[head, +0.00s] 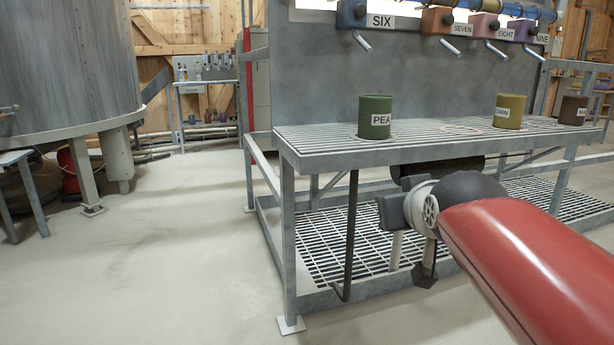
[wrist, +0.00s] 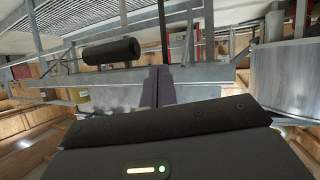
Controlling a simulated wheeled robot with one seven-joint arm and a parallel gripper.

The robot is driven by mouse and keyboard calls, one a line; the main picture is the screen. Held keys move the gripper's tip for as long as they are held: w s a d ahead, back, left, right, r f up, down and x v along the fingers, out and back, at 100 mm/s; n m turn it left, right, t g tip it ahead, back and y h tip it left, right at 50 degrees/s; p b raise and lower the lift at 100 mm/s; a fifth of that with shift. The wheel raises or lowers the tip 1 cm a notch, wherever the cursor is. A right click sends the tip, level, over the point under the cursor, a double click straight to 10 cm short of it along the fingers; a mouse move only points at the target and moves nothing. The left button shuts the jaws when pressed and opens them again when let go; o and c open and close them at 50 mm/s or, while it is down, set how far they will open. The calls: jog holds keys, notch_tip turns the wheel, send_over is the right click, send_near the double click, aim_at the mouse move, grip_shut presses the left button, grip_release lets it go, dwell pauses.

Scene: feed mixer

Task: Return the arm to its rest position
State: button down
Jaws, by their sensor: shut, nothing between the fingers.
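My red arm comes in from the lower right of the head view and reaches toward the front of the metal rack (head: 300,150). Its dark wrist and grey joint are in front of the rack, below the upper shelf's front edge. In the wrist view my gripper (wrist: 158,70) shows as two dark fingers side by side, shut with nothing between them. The fingers touch nothing that I can make out. Part of the rack's lower grating is hidden behind my arm.
On the upper shelf stand a green PEA can (head: 376,118), an olive can (head: 509,112) and a brown can (head: 573,110). Labelled dispensers (head: 366,15) hang above. A black cylinder (wrist: 110,52) is near my gripper. Open floor (head: 150,250) lies left, before a large tank (head: 65,65).

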jog(key=s+f+m+g, duration=0.1)
jog(key=s+f+g, duration=0.6)
jog(key=s+f, duration=1.25)
notch_tip(320, 180, up, 12)
jog(key=p, duration=1.2)
jog(key=shift+w+f, duration=0.2)
jog(key=shift+f, duration=0.05)
